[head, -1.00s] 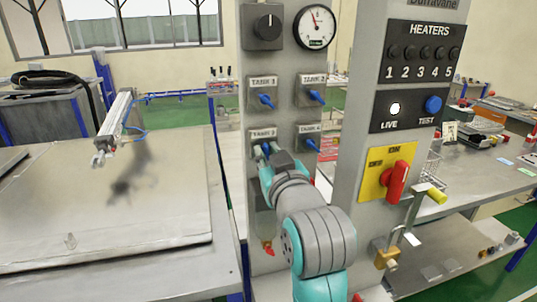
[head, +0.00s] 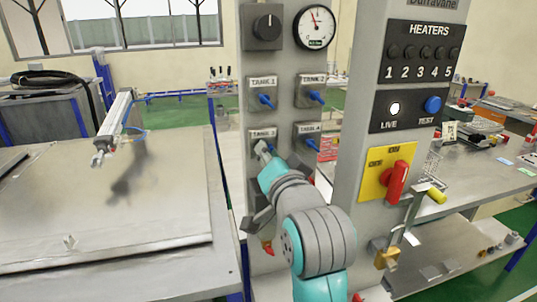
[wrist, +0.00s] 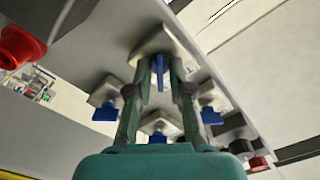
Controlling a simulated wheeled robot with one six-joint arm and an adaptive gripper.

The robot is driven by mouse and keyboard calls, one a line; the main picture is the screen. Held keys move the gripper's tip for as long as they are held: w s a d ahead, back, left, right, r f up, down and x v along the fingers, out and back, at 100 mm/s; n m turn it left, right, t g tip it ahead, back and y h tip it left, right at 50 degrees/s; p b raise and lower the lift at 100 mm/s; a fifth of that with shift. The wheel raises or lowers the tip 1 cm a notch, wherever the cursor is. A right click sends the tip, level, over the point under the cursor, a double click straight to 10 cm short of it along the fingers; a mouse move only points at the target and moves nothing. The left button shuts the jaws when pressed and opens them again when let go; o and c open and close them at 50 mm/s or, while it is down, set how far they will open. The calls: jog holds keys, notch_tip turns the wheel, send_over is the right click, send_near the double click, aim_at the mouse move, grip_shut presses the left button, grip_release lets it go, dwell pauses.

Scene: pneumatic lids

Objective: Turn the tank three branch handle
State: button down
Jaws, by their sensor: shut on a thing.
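The tank three branch handle (wrist: 159,72) is a blue lever on a pale square plate (wrist: 165,42). In the wrist view it shows as a thin upright strip between my fingertips. My gripper (wrist: 161,84) is shut on it. In the head view my gripper (head: 262,150) is at the tank three plate (head: 258,134), lower left of the group of valve plates, and hides most of that handle. The tank one handle (head: 266,100), tank two handle (head: 316,96) and tank four handle (head: 312,145) are blue levers on similar plates.
A gauge (head: 314,27) and black knob (head: 266,22) sit above the valves. To the right, a post carries the heater panel (head: 422,55), a red switch (head: 397,180) and a brass padlock (head: 387,258). A large metal lid (head: 60,220) lies at left.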

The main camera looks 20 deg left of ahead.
jog(key=shift+m, duration=0.6)
jog(key=c, duration=1.3)
grip_release()
jog(key=shift+s+d, duration=0.1)
jog(key=v, duration=1.1)
jog(key=shift+s+d, duration=0.25)
jog(key=shift+s, duration=0.05)
